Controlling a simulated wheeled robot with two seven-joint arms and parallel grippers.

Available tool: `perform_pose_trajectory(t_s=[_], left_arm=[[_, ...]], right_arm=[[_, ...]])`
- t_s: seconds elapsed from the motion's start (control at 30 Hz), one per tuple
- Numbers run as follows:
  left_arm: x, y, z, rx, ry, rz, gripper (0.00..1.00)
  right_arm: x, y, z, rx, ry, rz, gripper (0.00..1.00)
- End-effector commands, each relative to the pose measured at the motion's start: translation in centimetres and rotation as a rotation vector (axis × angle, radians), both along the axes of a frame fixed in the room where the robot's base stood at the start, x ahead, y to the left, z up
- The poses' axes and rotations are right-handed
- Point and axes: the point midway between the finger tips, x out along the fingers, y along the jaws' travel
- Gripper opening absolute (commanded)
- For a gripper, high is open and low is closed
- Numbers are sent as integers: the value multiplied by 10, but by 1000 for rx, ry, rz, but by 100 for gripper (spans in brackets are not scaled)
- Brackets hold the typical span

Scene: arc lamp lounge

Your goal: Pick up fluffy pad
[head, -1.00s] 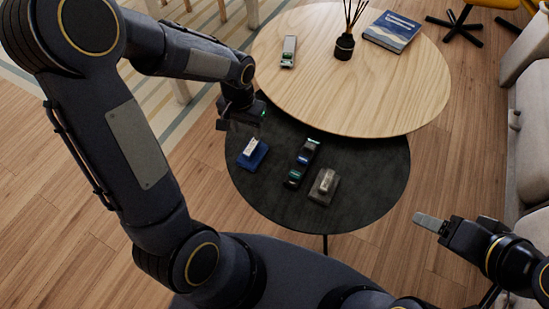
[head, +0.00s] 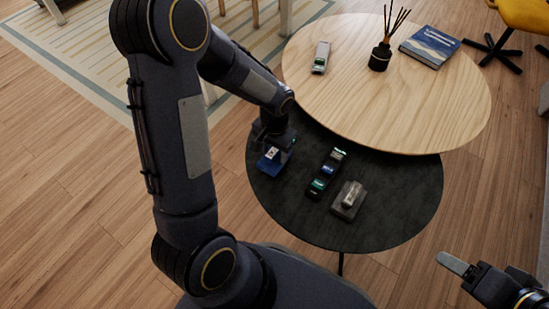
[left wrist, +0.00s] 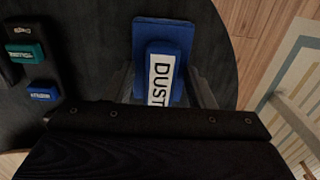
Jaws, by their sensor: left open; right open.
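A blue block with a white label reading "DUST" (left wrist: 158,75) sits on a flat blue base (left wrist: 163,32) on the dark round table. The same blue item (head: 272,162) shows in the head view at the table's left side. I see no clearly fluffy texture; this labelled block may be the fluffy pad. My left gripper (head: 275,146) is open right above it; in the left wrist view its fingers stand on either side of the block, which does not look gripped. The block's near end is hidden by the gripper body. My right gripper (head: 458,266) is open and empty, off the table's right side.
A dark tray (head: 313,191) with several small labelled blocks lies right of the blue item. A grey block on a base (head: 348,200) is further right. A higher wooden table (head: 350,85) behind holds a grey device (head: 321,57), a reed diffuser (head: 380,57) and a blue book (head: 430,47).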

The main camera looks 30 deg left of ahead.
Motion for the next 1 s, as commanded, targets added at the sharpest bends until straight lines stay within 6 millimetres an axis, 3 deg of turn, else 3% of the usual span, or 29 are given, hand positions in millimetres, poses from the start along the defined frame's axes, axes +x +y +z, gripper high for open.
perform_pose_trajectory(t_s=[0.07,0.43,0.77,1.0], left_arm=[[0,0,1,0,0,0,48],[0,0,1,0,0,0,0],[1,0,6,0,-2,0,0],[1,0,39,0,-5,0,0]], right_arm=[[0,0,1,0,0,0,65],[0,0,1,0,0,0,65],[0,0,3,0,0,0,65],[0,0,19,0,0,0,65]])
